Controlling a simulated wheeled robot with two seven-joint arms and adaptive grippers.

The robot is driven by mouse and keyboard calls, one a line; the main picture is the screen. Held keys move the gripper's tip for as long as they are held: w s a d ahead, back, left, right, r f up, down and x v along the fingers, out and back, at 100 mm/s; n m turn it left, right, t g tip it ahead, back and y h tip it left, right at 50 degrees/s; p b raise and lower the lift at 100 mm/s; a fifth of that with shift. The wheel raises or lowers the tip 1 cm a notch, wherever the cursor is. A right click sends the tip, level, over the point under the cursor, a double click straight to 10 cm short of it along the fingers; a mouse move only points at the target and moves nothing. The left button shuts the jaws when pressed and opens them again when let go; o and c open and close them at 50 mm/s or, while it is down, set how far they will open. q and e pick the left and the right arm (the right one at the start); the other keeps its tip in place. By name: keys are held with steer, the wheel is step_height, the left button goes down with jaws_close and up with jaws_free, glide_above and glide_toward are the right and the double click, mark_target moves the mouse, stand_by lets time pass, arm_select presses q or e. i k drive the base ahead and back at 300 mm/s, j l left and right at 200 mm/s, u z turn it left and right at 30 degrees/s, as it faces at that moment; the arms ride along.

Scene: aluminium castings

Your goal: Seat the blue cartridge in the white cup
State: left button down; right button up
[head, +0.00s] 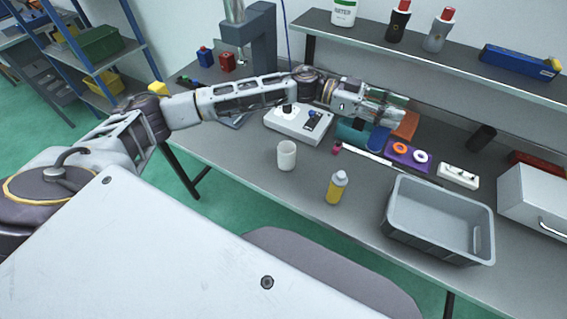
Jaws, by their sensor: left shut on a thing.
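The white cup (287,155) stands upright and open on the bench, left of the middle. The blue cartridge (379,138) shows as a blue cylinder just below my left gripper (394,120). That gripper reaches in over the back of the bench and is shut on the blue cartridge, well to the right of the cup. The gripper hides the cartridge's upper part, and I cannot tell whether its lower end touches the bench. My right gripper is not in view.
A yellow bottle (337,187) stands right of the cup. A grey tray (392,226) fills the right front. A white device (291,124) lies behind the cup, and a teal object (352,133) beside the cartridge. A shelf (395,48) runs above the back.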

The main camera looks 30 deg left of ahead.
mark_target(286, 165)
steer(key=l+u, duration=0.2)
steer(key=u, duration=0.2)
steer(key=k+l+u, duration=0.15)
steer(key=u, duration=0.2)
steer(key=k+l+u, duration=0.15)
steer(key=u, duration=0.25)
